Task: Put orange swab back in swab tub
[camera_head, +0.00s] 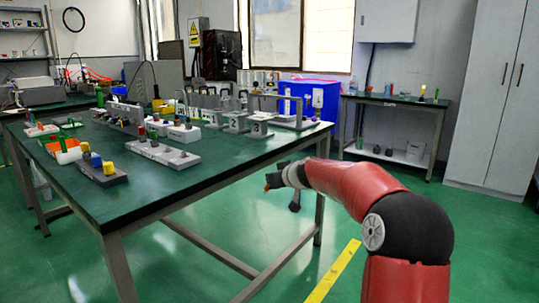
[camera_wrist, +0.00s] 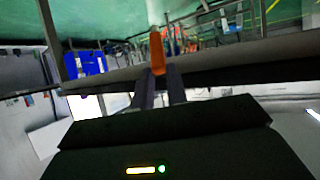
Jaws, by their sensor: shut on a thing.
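The orange swab (camera_wrist: 157,52) is between the fingers of my gripper (camera_wrist: 158,78) in the wrist view, its orange end standing out beyond the fingertips. In the head view my gripper (camera_head: 278,178) is off the right edge of the green-topped table (camera_head: 215,160), in open air. A small orange tip shows at it. I cannot make out for sure which container is the swab tub; an orange-red tray (camera_head: 68,157) with a white and green thing lies at the table's left part.
Grey racks and a rack with coloured caps (camera_head: 163,152) stand along the table. A block with yellow and blue pieces (camera_head: 99,170) is near its front. A blue box (camera_head: 309,97) is at the back. The table's front right surface is clear.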

